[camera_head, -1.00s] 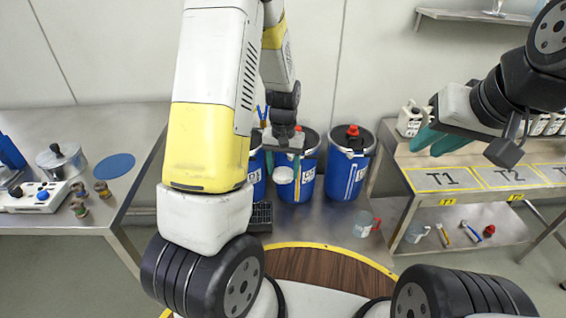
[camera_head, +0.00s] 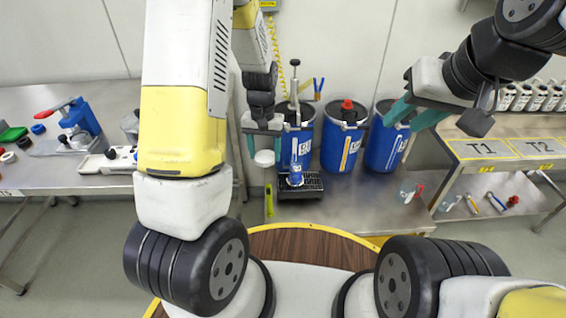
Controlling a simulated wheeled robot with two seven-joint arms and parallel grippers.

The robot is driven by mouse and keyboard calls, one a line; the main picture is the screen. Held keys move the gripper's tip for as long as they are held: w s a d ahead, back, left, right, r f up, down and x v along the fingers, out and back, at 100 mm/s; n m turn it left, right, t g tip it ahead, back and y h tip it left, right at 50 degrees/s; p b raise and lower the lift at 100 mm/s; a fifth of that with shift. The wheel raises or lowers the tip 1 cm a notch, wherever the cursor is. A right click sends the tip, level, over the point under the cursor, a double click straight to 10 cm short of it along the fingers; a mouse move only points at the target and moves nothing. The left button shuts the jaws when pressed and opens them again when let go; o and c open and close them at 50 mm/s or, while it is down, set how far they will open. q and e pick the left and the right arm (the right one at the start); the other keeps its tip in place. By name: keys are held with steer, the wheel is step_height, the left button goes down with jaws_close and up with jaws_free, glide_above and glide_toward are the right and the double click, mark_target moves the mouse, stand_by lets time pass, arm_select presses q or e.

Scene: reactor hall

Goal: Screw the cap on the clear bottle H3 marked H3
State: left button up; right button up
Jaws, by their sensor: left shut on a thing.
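My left gripper (camera_head: 264,150) points down in front of the blue drums. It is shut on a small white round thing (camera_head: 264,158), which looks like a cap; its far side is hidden. My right gripper (camera_head: 415,117) hangs at the upper right with its two teal fingers apart and nothing visible between them. I cannot make out a clear bottle marked H3 in this view, and no H3 label is readable.
Blue drums (camera_head: 341,143) and a pump stand with a black grate (camera_head: 301,186) are at the middle back. At left, a steel table (camera_head: 60,180) carries a red-levered blue press (camera_head: 80,122). At right, a bench marked T1 (camera_head: 480,149) holds several white bottles.

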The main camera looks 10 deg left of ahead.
arm_select(q)
steer(key=shift+s+a, duration=0.2)
steer(key=shift+a, duration=0.2)
arm_select(e)
steer(key=shift+s+a, duration=0.15)
steer(key=shift+a, duration=0.2)
